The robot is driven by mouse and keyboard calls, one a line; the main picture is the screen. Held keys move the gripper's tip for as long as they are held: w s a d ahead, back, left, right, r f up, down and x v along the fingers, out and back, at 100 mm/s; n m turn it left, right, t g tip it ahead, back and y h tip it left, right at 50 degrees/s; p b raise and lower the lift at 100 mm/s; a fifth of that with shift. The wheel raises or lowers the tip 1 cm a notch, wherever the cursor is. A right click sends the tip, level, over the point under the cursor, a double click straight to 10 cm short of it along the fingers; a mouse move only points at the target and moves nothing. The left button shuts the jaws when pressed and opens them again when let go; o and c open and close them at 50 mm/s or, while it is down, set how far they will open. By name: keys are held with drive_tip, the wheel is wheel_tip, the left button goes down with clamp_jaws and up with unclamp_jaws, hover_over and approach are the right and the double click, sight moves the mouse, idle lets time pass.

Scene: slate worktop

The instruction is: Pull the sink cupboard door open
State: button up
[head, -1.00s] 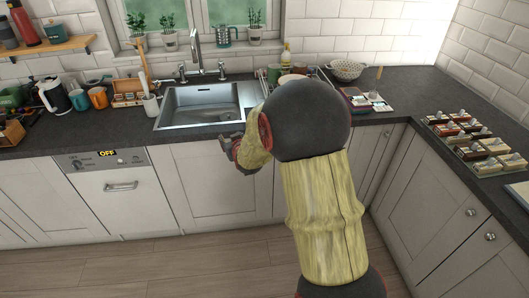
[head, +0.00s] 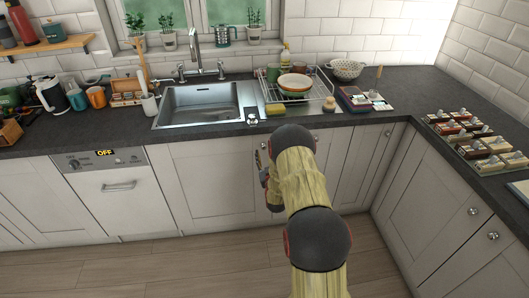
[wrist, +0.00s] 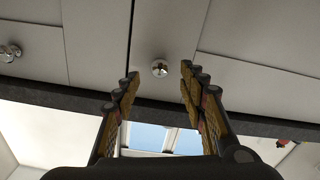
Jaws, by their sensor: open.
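The sink cupboard door (head: 207,182) is a pale grey framed panel below the steel sink, and it is shut. My gripper (head: 263,165) is in front of its upper right part in the head view, where my arm hides the knob. In the wrist view, which looks upside down, a round metal knob (wrist: 160,69) is on the door's frame beside a vertical seam. My gripper (wrist: 159,77) is open there, its fingertips on either side of the knob in the picture. The knob looks ahead of them, with no contact visible.
A second knob (wrist: 11,52) is on the neighbouring door in the wrist view. The dark worktop edge (wrist: 85,97) overhangs the doors. The dishwasher (head: 117,195) stands left of the sink cupboard. The wooden floor (head: 190,265) in front is clear.

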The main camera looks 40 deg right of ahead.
sight(264, 148)
drive_tip(key=shift+b+x, duration=0.4)
drive_tip(key=shift+x, duration=1.55)
drive_tip(key=shift+c, duration=0.2)
clamp_jaws()
